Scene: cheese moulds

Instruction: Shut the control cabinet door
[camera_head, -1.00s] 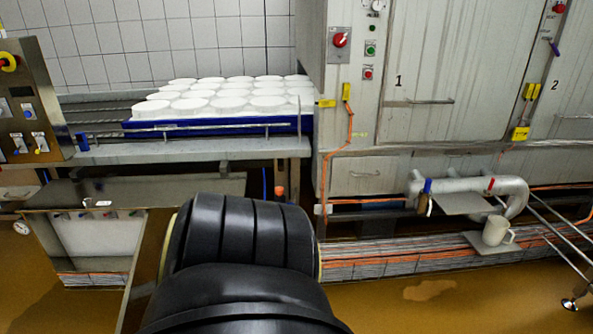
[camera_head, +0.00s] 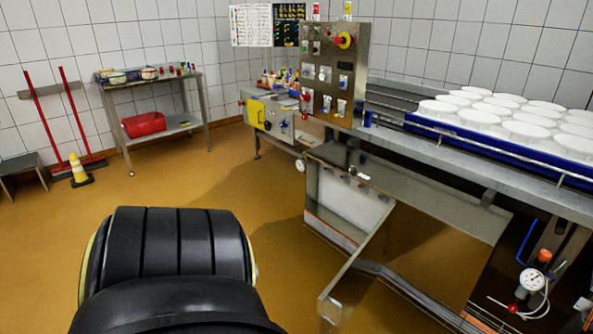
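The control cabinet (camera_head: 345,195) is a low metal box under the left end of the steel work table, below the upright control panel. Its front is open and shows a pale interior with small parts along the top. A shiny metal panel, which looks like the cabinet door (camera_head: 425,255), stands swung out toward me from the cabinet's right side and reflects the brown floor. Its free edge is at the lower middle. Neither of my grippers is in view. A thick black part of my own body fills the bottom left and does not touch the door.
The steel table (camera_head: 455,165) carries a blue tray (camera_head: 480,145) of white moulds. A gauge (camera_head: 532,279) sits at lower right. A side table (camera_head: 150,85) with a red bin (camera_head: 143,124), brooms and a yellow cone (camera_head: 79,170) stand far left. The floor left of the cabinet is clear.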

